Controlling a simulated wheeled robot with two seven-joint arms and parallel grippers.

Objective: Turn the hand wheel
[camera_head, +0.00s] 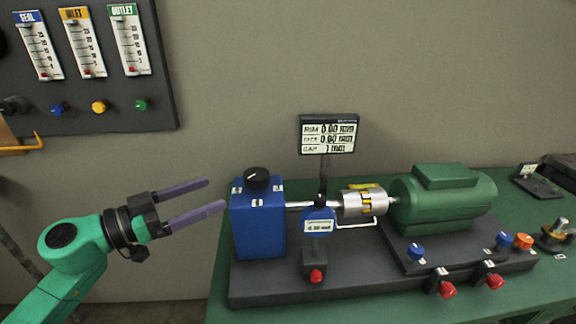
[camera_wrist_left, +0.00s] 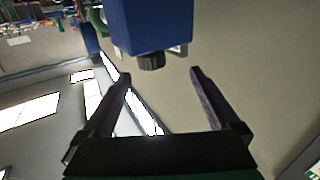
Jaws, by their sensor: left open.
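A black round knob (camera_head: 257,178) with a white mark sits on top of a blue box (camera_head: 258,222); it looks like the hand wheel. My left gripper (camera_head: 215,194) is open and empty just left of the blue box, its fingers pointing right towards it. In the left wrist view the picture is inverted: the black knob (camera_wrist_left: 151,62) hangs from the blue box (camera_wrist_left: 155,25), ahead of the gap between the spread fingertips of my left gripper (camera_wrist_left: 160,76). The fingers appear apart from the knob. My right gripper is not in view.
A shaft joins the blue box to a green motor (camera_head: 446,200) on a dark base. A blue gauge (camera_head: 318,226) and a display sign (camera_head: 327,134) stand beside the box. A dark panel (camera_head: 100,60) with gauges hangs upper left. Space above the box is clear.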

